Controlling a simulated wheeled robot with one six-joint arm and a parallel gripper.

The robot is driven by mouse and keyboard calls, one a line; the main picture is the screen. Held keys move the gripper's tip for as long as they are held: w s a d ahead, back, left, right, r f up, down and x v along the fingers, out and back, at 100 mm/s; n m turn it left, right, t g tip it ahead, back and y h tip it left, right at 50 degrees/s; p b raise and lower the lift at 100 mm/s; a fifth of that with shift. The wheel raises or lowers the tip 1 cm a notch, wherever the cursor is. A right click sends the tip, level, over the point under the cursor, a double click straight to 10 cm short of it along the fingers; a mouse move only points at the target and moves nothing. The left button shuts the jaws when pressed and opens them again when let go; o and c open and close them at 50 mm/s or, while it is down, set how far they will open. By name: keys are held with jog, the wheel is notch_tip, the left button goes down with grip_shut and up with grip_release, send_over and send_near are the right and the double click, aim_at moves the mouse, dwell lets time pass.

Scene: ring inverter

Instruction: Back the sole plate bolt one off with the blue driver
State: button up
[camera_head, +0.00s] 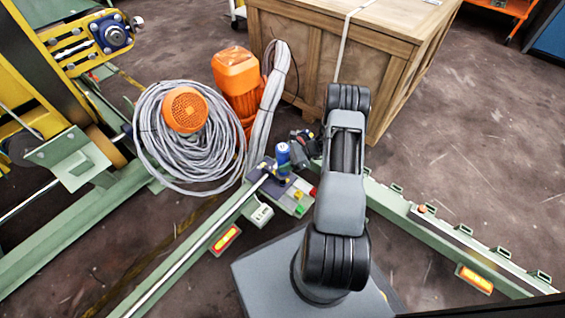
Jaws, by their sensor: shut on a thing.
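The blue driver (283,152) stands roughly upright near the middle of the view. My gripper (291,150) reaches it from the right and is shut on it. The driver's lower end is over a dark blue block at the end of a green rail. A grey-green plate (292,207) with small red, yellow and green pieces lies just below and right of the driver. The sole plate bolt one cannot be made out; the driver and the gripper may hide it. I cannot tell whether the driver's tip touches anything.
A coil of grey cable (160,165) and orange motors (236,72) stand to the left. A wooden crate (400,50) stands behind my arm. Green rails (455,240) with orange lamps run along both sides. Bare floor (480,120) lies at the right.

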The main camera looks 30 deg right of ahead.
jog(key=shift+f, duration=0.35)
dwell(1.2)
jog(key=shift+r, duration=0.15)
dwell(0.6)
jog(key=shift+r+p, duration=1.75)
jog(key=shift+r, duration=0.75)
